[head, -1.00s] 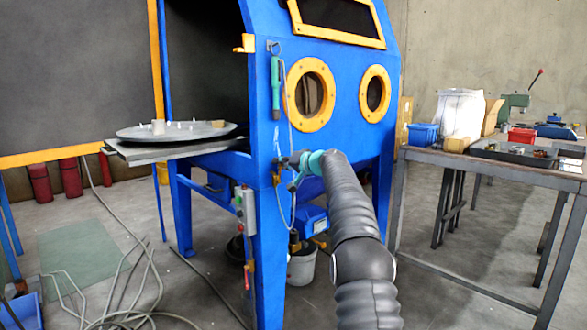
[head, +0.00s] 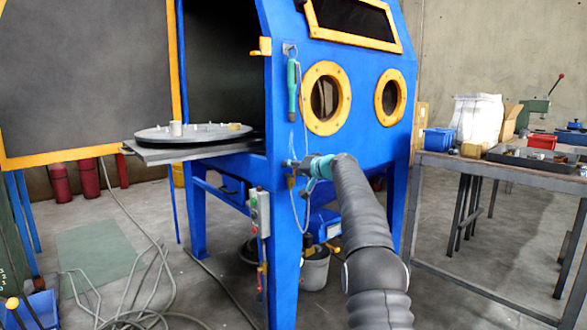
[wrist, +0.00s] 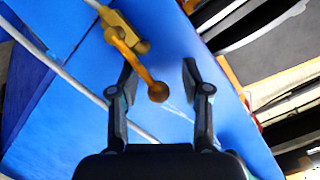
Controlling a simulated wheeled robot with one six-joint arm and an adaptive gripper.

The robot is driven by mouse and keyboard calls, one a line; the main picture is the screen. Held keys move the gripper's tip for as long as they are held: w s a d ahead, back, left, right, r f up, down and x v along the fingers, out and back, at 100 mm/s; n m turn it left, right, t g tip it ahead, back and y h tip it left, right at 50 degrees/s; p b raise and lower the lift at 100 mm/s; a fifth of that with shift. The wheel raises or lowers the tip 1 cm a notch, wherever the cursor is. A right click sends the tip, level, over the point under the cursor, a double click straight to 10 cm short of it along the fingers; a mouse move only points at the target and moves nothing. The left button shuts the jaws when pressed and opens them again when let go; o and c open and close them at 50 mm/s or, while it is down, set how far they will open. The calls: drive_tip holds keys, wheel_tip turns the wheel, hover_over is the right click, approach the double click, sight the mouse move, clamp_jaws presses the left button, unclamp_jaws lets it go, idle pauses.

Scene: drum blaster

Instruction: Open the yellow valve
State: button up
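The yellow valve (wrist: 122,30) is mounted on the blue cabinet face in the wrist view, at the upper left. Its orange-yellow lever slants down to the right and ends in a round brown knob (wrist: 158,92). My gripper (wrist: 160,72) is open, with one finger on each side of the knob. No finger visibly touches the knob or lever. In the head view my gripper (head: 297,165) is at the cabinet's front left post, where the valve is too small and covered to make out clearly.
The blue blast cabinet (head: 350,150) has two yellow-ringed ports. A thin hose (head: 304,120) hangs close to my gripper. A control box (head: 260,212) is on the post below. A round turntable (head: 192,133) juts out left; a workbench (head: 480,170) stands right.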

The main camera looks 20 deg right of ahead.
drive_tip(key=shift+d+r, duration=0.2)
drive_tip(key=shift+d, duration=0.15)
drive_tip(key=shift+s+d+r, duration=0.15)
drive_tip(key=shift+s+d, duration=0.05)
drive_tip(key=shift+s, duration=0.2)
drive_tip(key=v, duration=1.1)
drive_tip(key=shift+s+f, duration=0.15)
drive_tip(key=shift+f, duration=0.1)
